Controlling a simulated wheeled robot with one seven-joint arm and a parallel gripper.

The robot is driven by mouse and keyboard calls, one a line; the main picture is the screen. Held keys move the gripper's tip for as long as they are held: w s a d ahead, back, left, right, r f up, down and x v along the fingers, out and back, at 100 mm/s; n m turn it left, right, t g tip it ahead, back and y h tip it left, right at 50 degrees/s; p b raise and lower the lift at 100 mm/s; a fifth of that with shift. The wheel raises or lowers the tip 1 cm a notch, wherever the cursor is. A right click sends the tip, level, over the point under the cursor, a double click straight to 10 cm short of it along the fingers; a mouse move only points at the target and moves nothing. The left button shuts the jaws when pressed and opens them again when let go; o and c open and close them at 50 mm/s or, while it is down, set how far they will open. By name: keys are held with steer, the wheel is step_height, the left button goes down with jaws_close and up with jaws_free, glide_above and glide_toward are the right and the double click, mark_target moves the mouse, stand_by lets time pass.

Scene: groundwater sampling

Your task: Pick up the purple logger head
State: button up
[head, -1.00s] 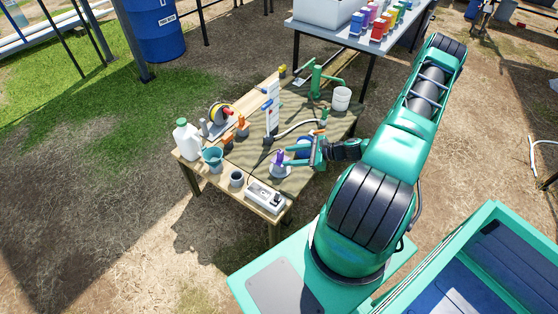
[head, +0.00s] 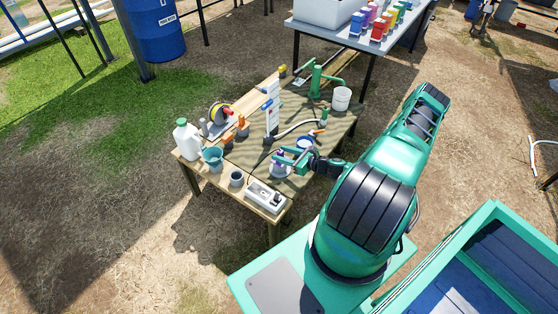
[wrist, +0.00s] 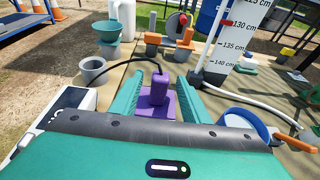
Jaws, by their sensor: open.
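The purple logger head (wrist: 157,97) stands upright in the middle of the wrist view, between the two teal fingers of my open gripper (wrist: 157,90). A gap shows on its left side; on the right it is close to the finger, and I cannot tell if they touch. A dark cable curves from it to the left. In the head view the logger head (head: 279,157) is partly hidden by my gripper (head: 287,158), which is over the near right part of the wooden table (head: 235,172).
A blue-rimmed dish (wrist: 243,122) with an orange-handled tool (wrist: 295,141) lies to the right. A white measuring board (head: 272,112), teal funnel (head: 212,155) and white jug (head: 186,138) stand farther off.

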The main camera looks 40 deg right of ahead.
steer(key=shift+x, duration=2.6)
steer(key=shift+r, duration=0.1)
jaws_close()
